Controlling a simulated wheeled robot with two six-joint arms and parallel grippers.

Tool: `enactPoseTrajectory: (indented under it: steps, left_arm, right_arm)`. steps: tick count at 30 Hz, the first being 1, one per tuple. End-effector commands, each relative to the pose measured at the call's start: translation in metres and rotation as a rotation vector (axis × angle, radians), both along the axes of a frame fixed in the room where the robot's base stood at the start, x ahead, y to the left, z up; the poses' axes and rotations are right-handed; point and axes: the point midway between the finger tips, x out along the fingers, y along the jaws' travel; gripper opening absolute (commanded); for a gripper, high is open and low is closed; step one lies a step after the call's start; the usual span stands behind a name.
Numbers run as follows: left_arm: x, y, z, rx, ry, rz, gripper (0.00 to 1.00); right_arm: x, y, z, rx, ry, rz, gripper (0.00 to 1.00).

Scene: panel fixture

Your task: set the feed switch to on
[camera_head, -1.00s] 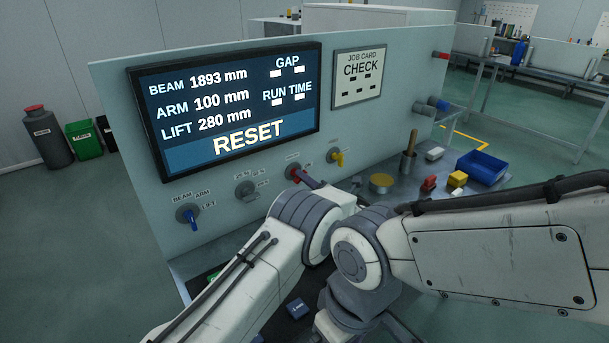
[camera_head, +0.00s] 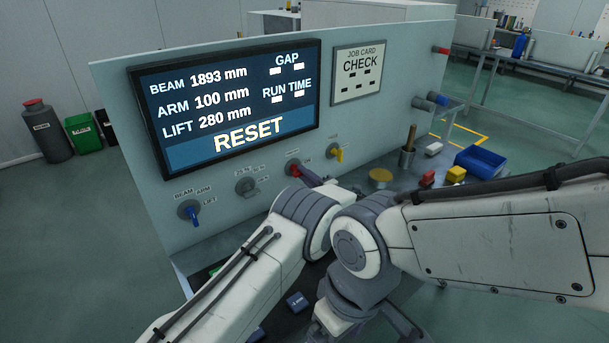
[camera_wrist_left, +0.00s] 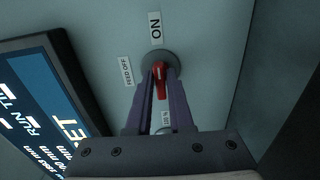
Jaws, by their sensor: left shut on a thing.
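The feed switch is a red lever on a round grey base on the upright panel. In the head view the red switch (camera_head: 294,170) is partly hidden behind my left gripper (camera_head: 312,179). In the left wrist view the red lever (camera_wrist_left: 160,76) lies between the two purple fingers of my left gripper (camera_wrist_left: 160,88), which is shut on it. The lever points down in that view, away from the ON label (camera_wrist_left: 155,27). The FEED OFF label (camera_wrist_left: 127,72) is at its left. My right gripper is out of view.
A blue lever (camera_head: 191,212) and a grey knob (camera_head: 246,187) are left of the switch, and a yellow lever (camera_head: 338,154) is right. The screen (camera_head: 230,105) is above. A blue bin (camera_head: 482,163) stands on the bench at right. My arm links cover the lower middle.

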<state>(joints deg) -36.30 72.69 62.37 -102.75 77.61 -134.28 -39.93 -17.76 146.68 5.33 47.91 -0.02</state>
Motion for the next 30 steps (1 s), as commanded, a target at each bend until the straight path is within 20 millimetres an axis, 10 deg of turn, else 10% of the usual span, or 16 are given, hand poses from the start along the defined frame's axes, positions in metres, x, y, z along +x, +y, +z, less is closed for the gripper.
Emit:
enactPoseTrajectory:
  steps: [10,13,30]
  left_arm:
    - [-0.0005,-0.0013,-0.0011,0.003,0.003,-0.003,0.0]
    - [-0.0005,-0.0012,-0.0011,0.003,0.003,-0.003,0.45]
    - [-0.0064,-0.0048,0.0005,0.002,0.002,0.007,0.45]
  right_arm:
    - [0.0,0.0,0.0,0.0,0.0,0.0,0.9]
    - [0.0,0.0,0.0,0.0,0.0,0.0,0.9]
    - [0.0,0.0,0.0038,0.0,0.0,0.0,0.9]
